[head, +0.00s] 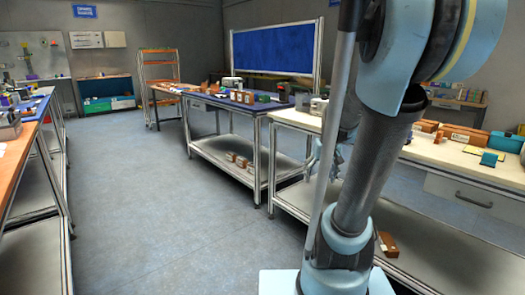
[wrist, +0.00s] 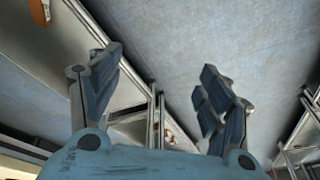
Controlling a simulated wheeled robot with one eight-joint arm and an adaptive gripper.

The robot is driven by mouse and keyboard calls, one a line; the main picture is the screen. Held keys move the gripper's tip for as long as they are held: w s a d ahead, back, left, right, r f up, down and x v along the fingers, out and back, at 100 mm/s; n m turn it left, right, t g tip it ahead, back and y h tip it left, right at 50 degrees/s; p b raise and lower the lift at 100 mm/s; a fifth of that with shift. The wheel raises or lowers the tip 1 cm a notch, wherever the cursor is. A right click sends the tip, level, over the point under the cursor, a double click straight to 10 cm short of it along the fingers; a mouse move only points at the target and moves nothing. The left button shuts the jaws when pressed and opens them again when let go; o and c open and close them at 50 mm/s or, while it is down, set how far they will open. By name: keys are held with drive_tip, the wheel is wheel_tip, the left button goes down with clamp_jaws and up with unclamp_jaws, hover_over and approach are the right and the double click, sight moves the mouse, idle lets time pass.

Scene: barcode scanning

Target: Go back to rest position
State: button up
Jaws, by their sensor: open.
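My gripper (wrist: 160,90) is open in the wrist view, its two dark padded fingers apart at left and right. Nothing is between the fingers but grey floor and part of a table frame. In the head view my arm rises in front of the white-topped bench at the right.
The white-topped bench (head: 470,168) holds boxes and has a lower shelf. A blue-topped table (head: 262,107) with small boxes stands behind it. An orange-topped table (head: 14,150) is at the left. The grey floor (head: 150,200) between them is clear.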

drive_tip(key=s+a+f, duration=0.1)
drive_tip(key=s+f, duration=0.2)
drive_tip(key=s, duration=0.5)
drive_tip(key=s+a+f+g, duration=0.1)
drive_tip(key=s+f, duration=0.2)
drive_tip(key=s, duration=0.6)
drive_tip(key=shift+h, duration=0.4)
